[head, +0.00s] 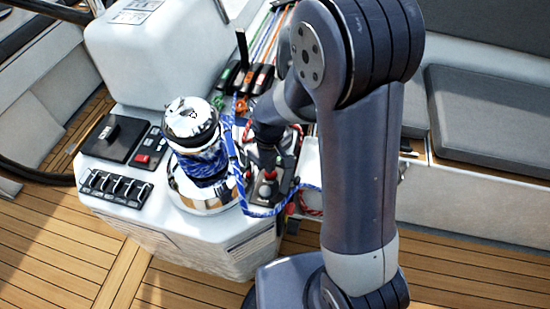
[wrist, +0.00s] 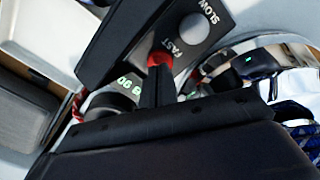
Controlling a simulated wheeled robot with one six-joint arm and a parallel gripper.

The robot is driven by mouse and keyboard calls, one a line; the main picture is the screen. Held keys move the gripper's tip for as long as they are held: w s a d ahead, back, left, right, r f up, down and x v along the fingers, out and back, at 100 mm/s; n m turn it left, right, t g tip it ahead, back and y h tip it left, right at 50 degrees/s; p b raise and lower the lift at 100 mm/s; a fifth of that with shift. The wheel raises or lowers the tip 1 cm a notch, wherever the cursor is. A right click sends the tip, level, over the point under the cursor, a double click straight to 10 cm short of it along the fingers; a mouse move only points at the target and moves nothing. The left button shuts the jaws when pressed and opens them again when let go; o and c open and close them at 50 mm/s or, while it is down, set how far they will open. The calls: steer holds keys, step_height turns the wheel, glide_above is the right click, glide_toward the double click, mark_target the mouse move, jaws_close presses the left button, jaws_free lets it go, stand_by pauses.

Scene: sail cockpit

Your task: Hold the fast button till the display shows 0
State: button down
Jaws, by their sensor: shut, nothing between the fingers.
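In the wrist view a dark control box carries a red button (wrist: 159,58) beside the word FAST and a grey button (wrist: 194,27) beside the word SLOW. My gripper (wrist: 157,70) is shut and empty. Its fingertips overlap the lower edge of the red button; I cannot tell whether it is pressed in. A display (wrist: 130,86) with green digits shows upside down behind my fingers. The digits are partly hidden and I cannot read the whole value. In the head view the control box (head: 266,200) stands at the console's right edge, below my gripper.
A chrome winch (head: 190,120) wrapped in blue rope stands just left of the control box. Rope clutches (head: 245,78) lie behind it. A row of switches (head: 115,187) and a red switch (head: 142,159) are on the console's left. Grey seat cushions (head: 490,110) are at right.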

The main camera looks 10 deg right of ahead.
steer(key=shift+f+b, duration=0.65)
steer(key=shift+f, duration=0.25)
steer(key=shift+r, duration=0.2)
stand_by(1.6)
step_height(320, 180, up, 9)
steer(key=p, duration=0.7)
steer(key=shift+f, duration=0.25)
